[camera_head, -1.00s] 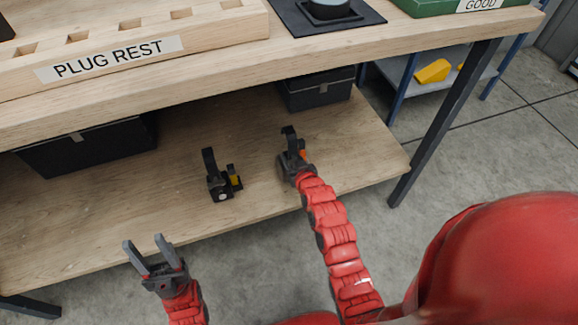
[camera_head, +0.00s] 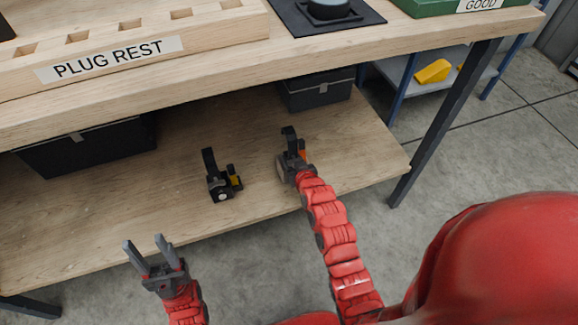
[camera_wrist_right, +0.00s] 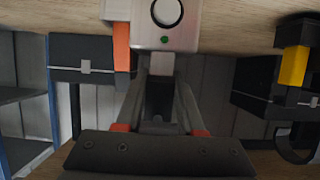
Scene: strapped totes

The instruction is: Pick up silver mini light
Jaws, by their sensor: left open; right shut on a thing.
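The silver mini light (camera_wrist_right: 165,38) shows in the right wrist view, with a white round lens, a green dot and an orange part (camera_wrist_right: 121,48) at its side. My right gripper (camera_wrist_right: 160,75) is shut on it. In the head view, the light's black hook (camera_head: 289,135) and orange part (camera_head: 303,151) show beyond my right gripper (camera_head: 291,168), which hides most of its body. It is at the lower wooden shelf; whether it touches the board I cannot tell. My left gripper (camera_head: 148,258) is open and empty, in front of the shelf's front edge.
A black light with a yellow part (camera_head: 221,184) stands on the lower shelf (camera_head: 130,205), left of my right gripper. Black boxes (camera_head: 88,146) (camera_head: 317,92) stand farther back. The tabletop (camera_head: 230,70) overhangs the shelf. A table leg (camera_head: 440,125) is at the right.

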